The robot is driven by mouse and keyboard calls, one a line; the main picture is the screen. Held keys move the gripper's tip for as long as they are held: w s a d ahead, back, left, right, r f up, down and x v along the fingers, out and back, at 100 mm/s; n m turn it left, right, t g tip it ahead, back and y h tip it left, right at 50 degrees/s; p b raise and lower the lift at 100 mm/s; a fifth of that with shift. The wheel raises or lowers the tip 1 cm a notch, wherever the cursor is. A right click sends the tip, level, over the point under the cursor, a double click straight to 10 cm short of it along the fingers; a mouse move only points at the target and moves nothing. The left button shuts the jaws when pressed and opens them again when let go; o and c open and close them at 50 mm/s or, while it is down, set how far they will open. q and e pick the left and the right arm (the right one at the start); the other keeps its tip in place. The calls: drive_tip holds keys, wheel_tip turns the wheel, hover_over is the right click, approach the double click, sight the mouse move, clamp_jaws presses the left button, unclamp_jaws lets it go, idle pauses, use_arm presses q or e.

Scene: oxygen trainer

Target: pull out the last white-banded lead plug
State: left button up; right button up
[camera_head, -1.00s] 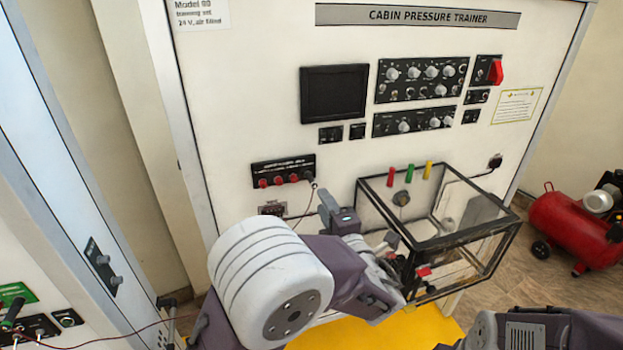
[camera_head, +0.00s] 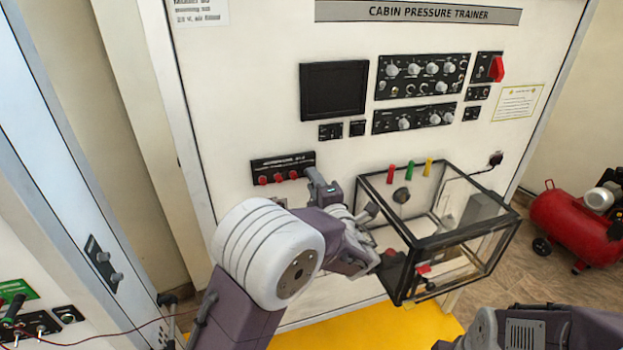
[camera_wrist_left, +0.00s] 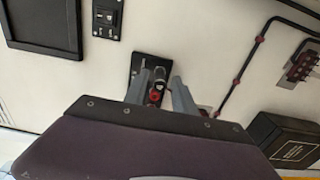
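The black socket strip (camera_head: 282,168) with several red sockets is on the white trainer panel. My left gripper (camera_head: 318,184) is at the right end of this strip and covers the spot there. In the left wrist view, my left gripper's two fingers (camera_wrist_left: 160,84) stand apart on either side of a small dark plug-like piece (camera_wrist_left: 158,84) with a red socket just below it. I cannot clearly make out a white band or whether a finger touches it. Only part of my right arm shows at the lower right; its gripper is out of view.
A clear, black-framed box (camera_head: 437,241) stands close to the right of my left arm, with red, green and yellow pieces above it. A dark screen (camera_head: 333,90) and knob panels sit higher up. A red compressor (camera_head: 575,228) stands on the floor at right.

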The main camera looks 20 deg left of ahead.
idle(0.4)
use_arm(q)
drive_tip(key=shift+p, duration=0.45)
clamp_jaws()
drive_tip(key=shift+p+v, duration=0.4)
drive_tip(key=shift+v, duration=2.2)
